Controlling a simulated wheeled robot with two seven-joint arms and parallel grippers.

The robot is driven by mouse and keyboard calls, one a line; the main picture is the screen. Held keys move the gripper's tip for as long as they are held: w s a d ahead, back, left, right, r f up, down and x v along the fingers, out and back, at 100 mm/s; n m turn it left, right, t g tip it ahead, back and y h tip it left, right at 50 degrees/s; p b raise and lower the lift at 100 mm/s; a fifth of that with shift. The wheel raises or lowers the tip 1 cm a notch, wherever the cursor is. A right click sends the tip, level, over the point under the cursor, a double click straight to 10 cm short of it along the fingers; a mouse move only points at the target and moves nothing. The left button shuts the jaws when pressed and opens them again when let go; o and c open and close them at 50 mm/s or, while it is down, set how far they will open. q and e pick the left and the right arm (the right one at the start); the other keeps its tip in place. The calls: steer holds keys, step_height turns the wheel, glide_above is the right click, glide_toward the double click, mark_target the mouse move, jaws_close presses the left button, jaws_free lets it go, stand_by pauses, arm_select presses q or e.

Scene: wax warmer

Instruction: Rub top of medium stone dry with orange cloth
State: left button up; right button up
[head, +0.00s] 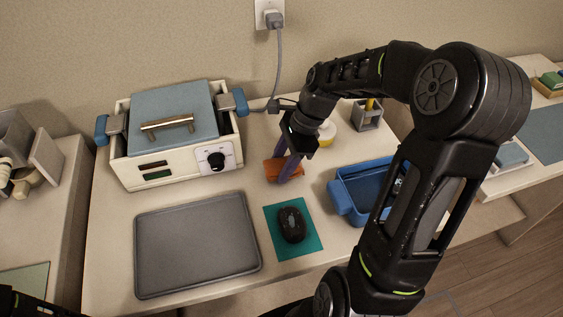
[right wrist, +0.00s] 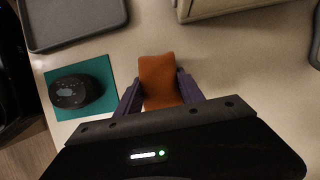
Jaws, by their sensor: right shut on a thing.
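My right gripper (head: 284,170) points down and is shut on the orange cloth (head: 271,171), at or just above the table; I cannot tell whether the cloth touches it. In the right wrist view the cloth (right wrist: 158,78) is folded between the two purple fingers (right wrist: 158,92). A dark rounded stone (head: 292,224) lies on a teal mat (head: 311,243), in front of the gripper and apart from the cloth. A paler patch shows on top of the stone (right wrist: 68,92) in the right wrist view. My left gripper is not in view.
A grey tray (head: 197,245) lies left of the mat. The cream warmer (head: 190,167) with a blue lid (head: 173,108) stands behind it. A blue bin (head: 361,185) stands to the right. A white-and-yellow round item (head: 327,133) and grey holder (head: 369,116) stand behind.

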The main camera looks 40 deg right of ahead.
steer(key=shift+f, duration=0.1)
steer(key=shift+s+f+b, duration=0.1)
steer(key=shift+f+b, duration=0.2)
steer(key=shift+f, duration=0.15)
steer(key=o, duration=1.2)
steer(key=shift+s+f, duration=0.1)
steer(key=shift+f, duration=0.15)
steer(key=shift+d+r, duration=0.1)
steer(key=shift+r, duration=0.5)
steer(key=v, duration=0.5)
steer(key=b+v, duration=0.1)
steer(key=v, duration=0.1)
steer(key=shift+w+d+r, duration=0.1)
steer(key=shift+w+r, duration=0.15)
steer(key=shift+r, duration=0.15)
